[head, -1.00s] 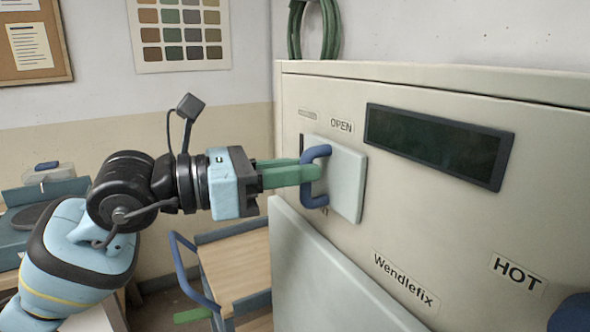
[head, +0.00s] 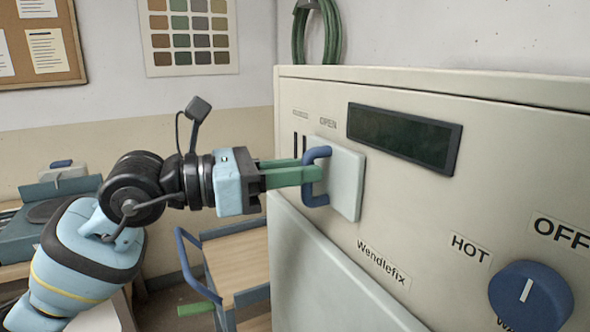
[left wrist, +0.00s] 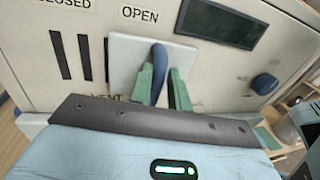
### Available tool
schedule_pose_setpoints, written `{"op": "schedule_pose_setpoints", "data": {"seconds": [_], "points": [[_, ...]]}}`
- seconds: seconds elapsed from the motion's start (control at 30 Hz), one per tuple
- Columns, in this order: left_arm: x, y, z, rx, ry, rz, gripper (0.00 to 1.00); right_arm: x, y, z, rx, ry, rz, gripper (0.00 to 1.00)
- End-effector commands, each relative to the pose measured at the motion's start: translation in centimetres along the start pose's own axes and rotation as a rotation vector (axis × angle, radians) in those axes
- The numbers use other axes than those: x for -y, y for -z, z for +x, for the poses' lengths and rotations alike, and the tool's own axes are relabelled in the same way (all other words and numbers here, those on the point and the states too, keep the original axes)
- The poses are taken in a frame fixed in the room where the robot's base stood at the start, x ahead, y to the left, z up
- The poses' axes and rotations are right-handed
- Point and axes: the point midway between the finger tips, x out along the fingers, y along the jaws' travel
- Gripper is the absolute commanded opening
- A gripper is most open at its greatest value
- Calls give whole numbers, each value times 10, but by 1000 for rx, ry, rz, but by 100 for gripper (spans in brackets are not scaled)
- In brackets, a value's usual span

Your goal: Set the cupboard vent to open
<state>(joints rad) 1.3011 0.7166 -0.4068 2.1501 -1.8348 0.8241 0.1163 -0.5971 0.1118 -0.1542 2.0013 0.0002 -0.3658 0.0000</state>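The vent is a pale sliding plate (head: 345,183) with a blue handle (head: 318,152) on the cream cupboard front. In the left wrist view the plate (left wrist: 125,54) sits under the OPEN label, and dark slots (left wrist: 84,57) are uncovered to its left, toward the CLOSED label. My left gripper (head: 318,174) has its green fingers on either side of the handle, close against it. The handle also shows between the fingers in the left wrist view (left wrist: 159,66). The finger ends are partly hidden behind the handle in the head view.
A dark display window (head: 405,138) and a blue knob (head: 530,296) near the HOT and OFF labels are on the cupboard front. A wooden-topped cart (head: 235,262) with a blue handle stands below. A coiled green hose (head: 318,35) hangs behind the cupboard.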

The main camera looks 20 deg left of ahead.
Motion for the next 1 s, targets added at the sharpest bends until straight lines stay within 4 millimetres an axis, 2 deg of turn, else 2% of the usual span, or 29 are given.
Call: {"op": "schedule_pose_setpoints", "data": {"seconds": [0.03, 0.13, 0.47, 0.57, 0.83, 1.0], "points": [[2, 1, 1, -1, 6, -1, 23, 0, 0, 0, -1, 0, 1, 36], [2, 1, 1, -1, 4, -1, 36, 0, 1, 0, -1, 0, 2, 36], [0, 1, -3, -2, -1, -1, 36, 1, 0, 1, 0, 0, 4, 36], [-1, 2, -12, -2, -3, -1, 36, 1, -4, 2, 6, 1, 5, 36], [0, 4, -54, -5, -2, -1, 36, 2, -20, 8, 30, 4, 8, 36], [0, 3, -72, -3, 0, -2, 36, 3, -24, 10, 36, 5, 10, 36]]}}
